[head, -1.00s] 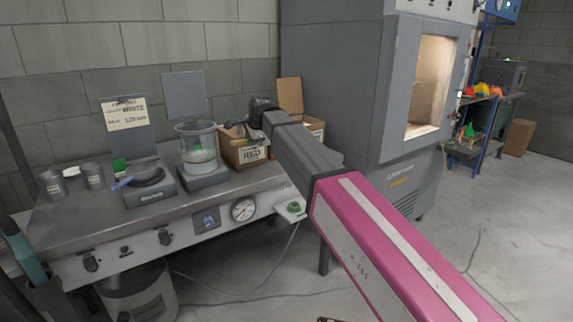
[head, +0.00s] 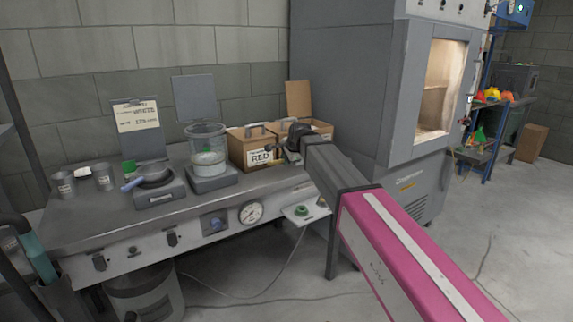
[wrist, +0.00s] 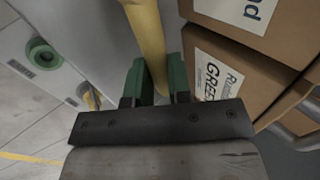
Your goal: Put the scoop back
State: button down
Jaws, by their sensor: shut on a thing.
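My gripper (wrist: 158,80) has green fingers shut on the yellow handle of the scoop (wrist: 146,35) in the wrist view. The handle runs up past the top edge of that picture, and the scoop's bowl is out of view. A cardboard box (wrist: 205,62) labelled GREEN is just right of the fingers, with another box (wrist: 245,45) beside it. In the head view my gripper (head: 285,148) is at the front of the boxes, just right of the box labelled RED (head: 240,150); the scoop is mostly hidden there.
The grey bench (head: 90,215) carries a clear vessel (head: 206,140) of white material, a dark pan (head: 153,176) on a scale and small grey cups (head: 103,177). A green button (head: 301,211) is on the bench front. A large grey cabinet (head: 345,80) stands to the right.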

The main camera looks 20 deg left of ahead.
jog(key=shift+f, duration=0.85)
jog(key=c, duration=1)
grip_release()
jog(key=shift+c, duration=0.2)
jog(key=v, duration=1.2)
